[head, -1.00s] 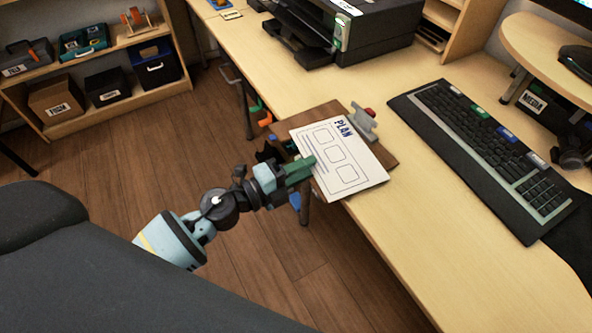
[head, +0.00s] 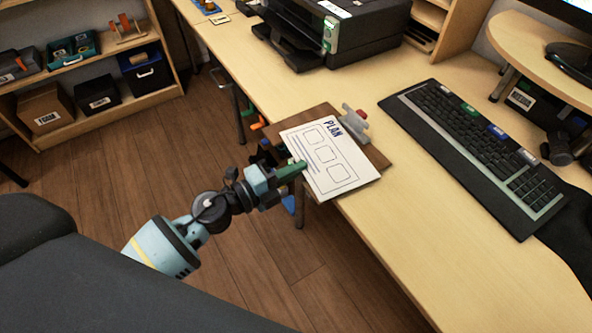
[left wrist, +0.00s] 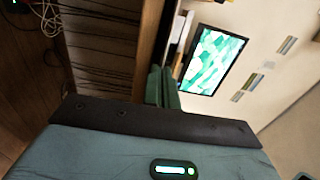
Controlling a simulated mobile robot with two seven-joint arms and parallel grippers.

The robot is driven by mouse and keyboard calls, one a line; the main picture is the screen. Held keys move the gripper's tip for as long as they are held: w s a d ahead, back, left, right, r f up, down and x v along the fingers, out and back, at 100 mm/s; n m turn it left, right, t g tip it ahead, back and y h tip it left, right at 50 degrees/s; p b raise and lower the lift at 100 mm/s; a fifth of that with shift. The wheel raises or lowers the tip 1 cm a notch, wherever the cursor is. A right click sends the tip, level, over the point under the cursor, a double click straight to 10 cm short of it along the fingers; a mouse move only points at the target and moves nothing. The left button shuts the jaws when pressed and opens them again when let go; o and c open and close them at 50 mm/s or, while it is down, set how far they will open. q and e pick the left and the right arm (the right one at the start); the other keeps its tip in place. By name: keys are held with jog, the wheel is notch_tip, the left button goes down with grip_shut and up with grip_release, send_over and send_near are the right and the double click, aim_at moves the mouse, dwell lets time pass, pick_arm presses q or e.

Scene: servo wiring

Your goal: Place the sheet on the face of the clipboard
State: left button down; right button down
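The white sheet (head: 322,182), marked PLAN, lies over the brown clipboard (head: 378,158) and covers most of its face. The sheet's lower left corner hangs past the board. I cannot tell whether it touches the board or hovers just above. The clipboard's grey clip (head: 354,124) with a red part shows beyond the sheet's upper right edge. My left gripper (head: 296,170) is shut on the sheet's left edge, with one green finger on top. The left wrist view shows the green fingers (left wrist: 162,88) close together. My right gripper is not in view.
The board sits at the front edge of the wooden desk (head: 440,260). A keyboard (head: 475,150) lies to the right and a black printer (head: 340,30) stands behind. The desk between them is clear. Several coloured items (head: 255,122) hang at the desk's edge.

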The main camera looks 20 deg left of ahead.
pick_arm(q)
jog(key=shift+w+a, duration=0.8)
jog(key=shift+a, duration=0.3)
jog(key=c, duration=2.2)
grip_release()
jog(key=c, duration=1.6)
grip_release()
jog(key=shift+s, duration=0.1)
jog(key=shift+b+v, duration=0.55)
jog(key=shift+v, duration=3.3)
